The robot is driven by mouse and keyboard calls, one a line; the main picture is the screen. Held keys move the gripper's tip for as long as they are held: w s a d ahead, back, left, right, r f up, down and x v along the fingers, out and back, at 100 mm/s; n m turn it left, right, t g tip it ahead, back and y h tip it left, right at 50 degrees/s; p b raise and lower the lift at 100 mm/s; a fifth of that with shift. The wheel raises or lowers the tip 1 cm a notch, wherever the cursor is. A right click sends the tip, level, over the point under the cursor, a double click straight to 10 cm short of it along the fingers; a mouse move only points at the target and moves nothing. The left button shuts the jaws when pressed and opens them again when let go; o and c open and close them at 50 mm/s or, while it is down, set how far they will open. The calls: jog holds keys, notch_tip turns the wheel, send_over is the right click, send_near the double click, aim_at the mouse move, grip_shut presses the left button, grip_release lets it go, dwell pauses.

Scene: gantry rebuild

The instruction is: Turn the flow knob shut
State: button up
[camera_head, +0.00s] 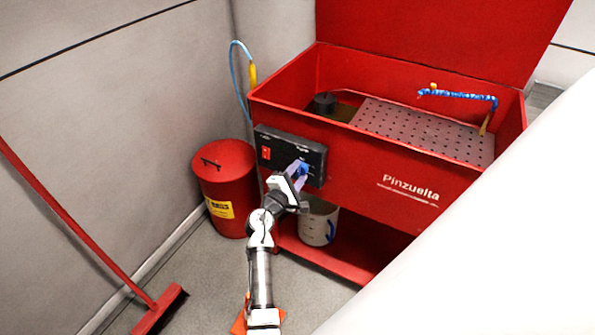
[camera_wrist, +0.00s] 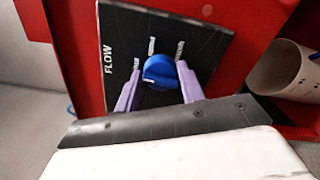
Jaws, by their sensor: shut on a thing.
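The blue flow knob (camera_wrist: 159,71) sits on a black control panel (camera_wrist: 206,36) marked FLOW in the wrist view. A light pointer line shows on the knob's face. My gripper (camera_wrist: 158,82) is at the panel with one purple finger on each side of the knob, shut on it. In the head view my gripper (camera_head: 299,170) reaches the right part of the panel (camera_head: 282,145) on the front of the red parts washer (camera_head: 355,160). The knob (camera_head: 304,169) is partly hidden there by the fingers.
A red switch (camera_head: 266,153) is at the panel's left. A red lidded bin (camera_head: 223,190) stands left of the washer. A pale bucket (camera_head: 318,222) sits on the lower shelf. A red broom (camera_head: 160,305) leans at the left. A large white surface covers the lower right.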

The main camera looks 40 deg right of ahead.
jog(key=shift+n, duration=0.5)
jog(key=o, duration=1)
jog(key=shift+c, duration=0.2)
jog(key=shift+a, duration=0.15)
jog(key=b+v, duration=0.2)
jog(key=v, duration=1.1)
jog(key=shift+s+a, duration=0.2)
jog(key=shift+a, duration=0.05)
